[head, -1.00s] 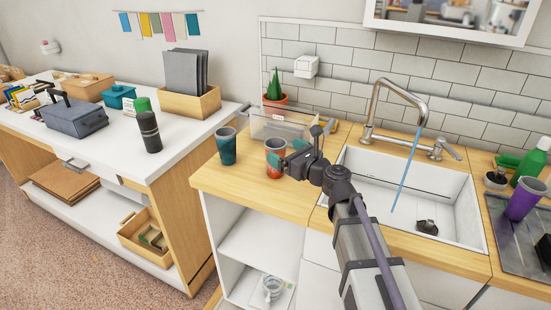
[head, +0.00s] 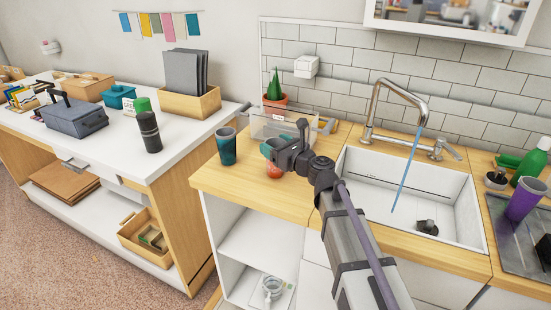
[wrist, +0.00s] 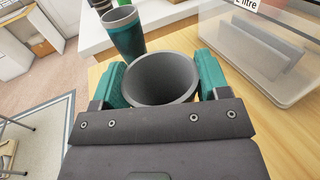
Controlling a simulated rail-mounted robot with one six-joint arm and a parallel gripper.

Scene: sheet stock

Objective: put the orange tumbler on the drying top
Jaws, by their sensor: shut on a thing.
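The orange tumbler (head: 274,172) is on the wooden counter left of the sink, mostly hidden behind my gripper (head: 278,149) in the head view. In the wrist view I look into the grey inside of the tumbler (wrist: 160,80), which sits between the teal fingers of my gripper (wrist: 160,88). The gripper is shut on it near the rim. The tumbler looks upright; I see no clear gap under it. The drying top, a dark ribbed surface (head: 505,240), is right of the sink, with a purple tumbler (head: 523,201) on it.
A teal tumbler (head: 227,146) stands close left of my gripper. A clear box (head: 262,126) and potted cactus (head: 274,90) are behind. The sink (head: 375,190), with its tall tap (head: 398,88) and running water, lies between the counter and the drying top. A green bottle (head: 531,165) stands behind the purple tumbler.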

